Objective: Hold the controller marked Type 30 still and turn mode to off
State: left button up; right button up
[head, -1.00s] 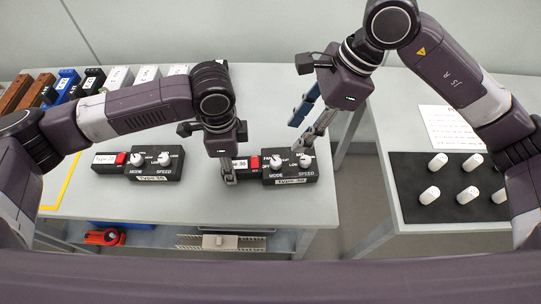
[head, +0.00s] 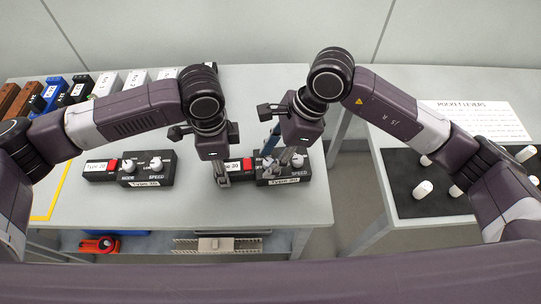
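The controller marked Type 30 (head: 306,176) is a black box on the table with a white label and a red part at its left. It has two white knobs, mode (head: 268,163) at left and speed (head: 298,161) at right. My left gripper (head: 222,180) points down at the controller's left end, by the label; whether its fingers pinch it is hidden. My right gripper (head: 277,163) points down over the mode knob, its fingers apart, and partly hides the knob. I cannot tell whether it touches the knob.
A similar controller (head: 146,174) stands to the left. Several coloured blocks (head: 80,88) line the back left of the table. A side table at right holds a black mat (head: 400,195) with white pegs and a printed sheet (head: 480,118). A gap separates the tables.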

grip_shut()
jog(key=shift+n, duration=0.4)
jog(key=n+g, duration=0.1)
jog(key=n, duration=0.1)
jog(key=n+g, duration=0.1)
jog(key=n, duration=0.1)
jog(key=shift+w+n+h, duration=0.2)
jog(key=shift+n+h, duration=0.1)
jog(key=shift+a+n+g+h, duration=0.1)
jog(key=shift+n+g+h, duration=0.2)
jog(key=shift+n, duration=0.85)
jog(key=shift+a+n+g+h, duration=0.1)
jog(key=shift+n+g+h, duration=0.2)
jog(key=shift+n, duration=0.85)
jog(key=shift+d, duration=0.1)
grip_release()
